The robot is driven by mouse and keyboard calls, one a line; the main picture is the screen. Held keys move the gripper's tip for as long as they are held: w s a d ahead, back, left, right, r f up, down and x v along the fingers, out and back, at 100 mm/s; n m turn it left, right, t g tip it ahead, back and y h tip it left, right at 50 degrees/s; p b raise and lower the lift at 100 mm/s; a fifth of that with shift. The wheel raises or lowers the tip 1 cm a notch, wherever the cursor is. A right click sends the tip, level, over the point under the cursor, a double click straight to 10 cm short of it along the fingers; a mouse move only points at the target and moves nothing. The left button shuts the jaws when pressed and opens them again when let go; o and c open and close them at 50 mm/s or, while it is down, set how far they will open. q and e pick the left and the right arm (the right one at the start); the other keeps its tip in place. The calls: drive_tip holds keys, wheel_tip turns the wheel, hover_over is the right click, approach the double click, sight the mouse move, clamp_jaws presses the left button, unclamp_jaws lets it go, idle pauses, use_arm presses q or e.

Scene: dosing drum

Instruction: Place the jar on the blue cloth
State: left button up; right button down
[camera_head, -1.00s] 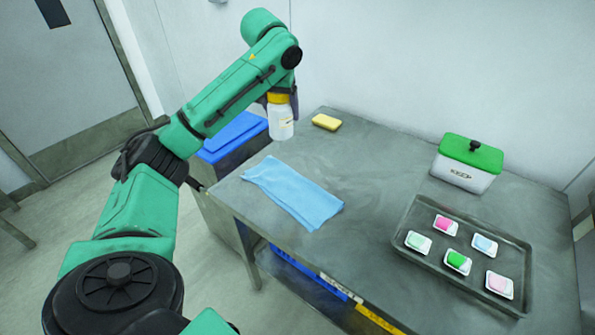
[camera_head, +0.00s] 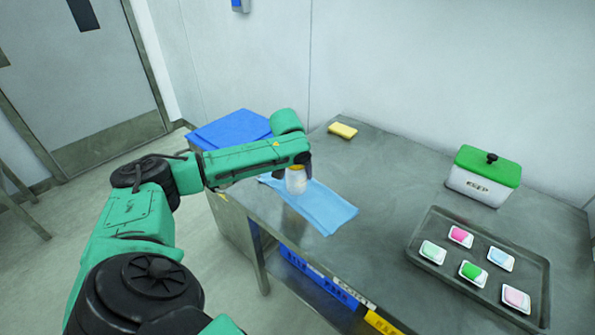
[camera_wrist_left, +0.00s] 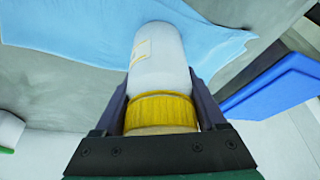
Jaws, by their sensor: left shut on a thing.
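The jar (camera_head: 296,182) is white with a yellow lid. My left gripper (camera_head: 299,166) is shut on it, with the arm reaching in from the left. In the left wrist view the jar (camera_wrist_left: 160,62) sits between the two dark fingers, which close around its yellow lid (camera_wrist_left: 160,110). The blue cloth (camera_head: 325,208) lies flat on the grey table. The jar appears over the cloth's far left part, and I cannot tell whether its base touches it. The cloth (camera_wrist_left: 85,25) also shows beyond the jar in the left wrist view. My right gripper is out of view.
A yellow sponge (camera_head: 342,130) lies at the table's back. A white box with a green lid (camera_head: 485,178) stands at the right. A dark tray (camera_head: 431,269) holds several small dishes of coloured pieces. A blue-lidded bin (camera_head: 229,129) stands left of the table (camera_head: 385,180).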

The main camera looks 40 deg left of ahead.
use_arm(q)
drive_tip(key=shift+s+d+f, duration=0.1)
drive_tip(key=shift+s+f, duration=0.05)
drive_tip(key=shift+f, duration=0.15)
drive_tip(key=shift+f, duration=0.45)
clamp_jaws()
drive_tip(key=o, duration=1.3)
unclamp_jaws()
drive_tip(key=shift+r, duration=0.3)
drive_tip(key=v, duration=1.2)
drive_tip(key=shift+r, duration=0.45)
drive_tip(key=shift+w, duration=0.25)
